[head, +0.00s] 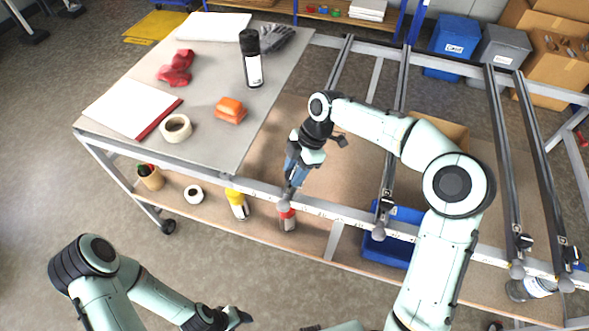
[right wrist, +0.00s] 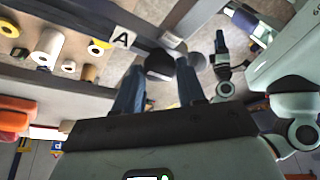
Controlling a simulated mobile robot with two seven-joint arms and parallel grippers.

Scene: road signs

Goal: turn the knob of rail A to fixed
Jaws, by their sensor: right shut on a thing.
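My right gripper (head: 290,180) reaches down to the front end of rail A (head: 338,66), at the frame's front bar. In the right wrist view its two blue fingers (right wrist: 160,82) stand either side of the dark knob piece (right wrist: 160,66) and are shut on it. A white label with the letter A (right wrist: 122,40) is beside it. In the head view the gripper largely hides this knob, so its setting cannot be read. My left gripper (head: 236,318) is low in the head view, away from the frame; its fingers are unclear.
Other rails with round grey-ended knobs (head: 378,233) lie to the right. The tabletop (head: 215,75) at left holds a black spray can (head: 251,60), a tape roll (head: 175,128) and an orange block (head: 230,110). Bottles (head: 238,205) and a blue bin (head: 398,250) stand on the lower shelf.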

